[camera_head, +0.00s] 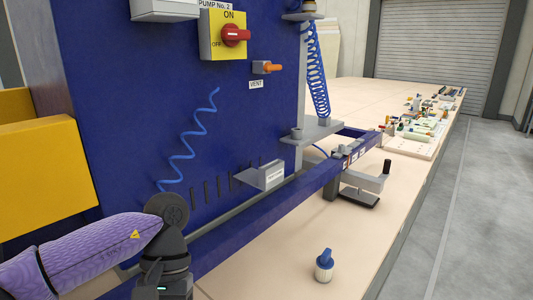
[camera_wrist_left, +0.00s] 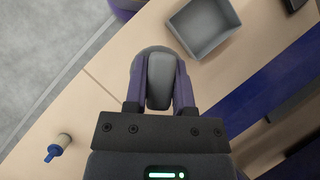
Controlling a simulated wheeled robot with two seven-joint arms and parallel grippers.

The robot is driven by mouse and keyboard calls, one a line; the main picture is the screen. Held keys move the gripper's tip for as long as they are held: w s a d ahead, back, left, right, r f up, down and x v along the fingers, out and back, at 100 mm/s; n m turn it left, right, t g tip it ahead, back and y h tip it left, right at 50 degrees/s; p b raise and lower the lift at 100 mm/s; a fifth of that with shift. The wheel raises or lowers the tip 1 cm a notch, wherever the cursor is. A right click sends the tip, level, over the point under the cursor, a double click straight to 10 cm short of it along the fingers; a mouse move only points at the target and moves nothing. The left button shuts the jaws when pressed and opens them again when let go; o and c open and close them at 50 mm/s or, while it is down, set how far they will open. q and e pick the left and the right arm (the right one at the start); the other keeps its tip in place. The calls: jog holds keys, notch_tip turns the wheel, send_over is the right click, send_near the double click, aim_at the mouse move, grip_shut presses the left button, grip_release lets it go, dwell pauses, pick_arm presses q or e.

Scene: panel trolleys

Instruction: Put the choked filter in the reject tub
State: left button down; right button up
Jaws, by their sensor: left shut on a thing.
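My left gripper (camera_wrist_left: 158,75) is shut on a grey, rounded, elongated thing (camera_wrist_left: 159,82), held between its two fingers. I cannot tell from its look alone whether this is the choked filter. In the left wrist view a grey open tub (camera_wrist_left: 179,38) lies beyond the fingertips, to the upper right; its inside looks empty. No label on it is readable. In the head view my left wrist (camera_head: 168,262) is at the bottom left, its fingers out of the picture. A small white cylinder with a blue top (camera_head: 324,268) stands on the bench; it also shows in the left wrist view (camera_wrist_left: 60,143).
A blue panel (camera_head: 150,110) with a red switch (camera_head: 235,36), an orange-handled valve (camera_head: 270,68) and a coiled blue hose (camera_head: 190,140) rises on the left. A blue rail (camera_head: 270,212) runs along it. A clamp-like fixture (camera_head: 362,182) and clutter lie farther along the bench (camera_head: 300,250).

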pick_arm(q)
jog(key=shift+s+f, duration=0.2)
jog(key=shift+f, duration=0.3)
jog(key=shift+r, duration=0.1)
jog(key=shift+r, duration=0.1)
notch_tip(320, 180, up, 5)
jog(key=p, duration=0.3)
jog(key=shift+p, duration=0.4)
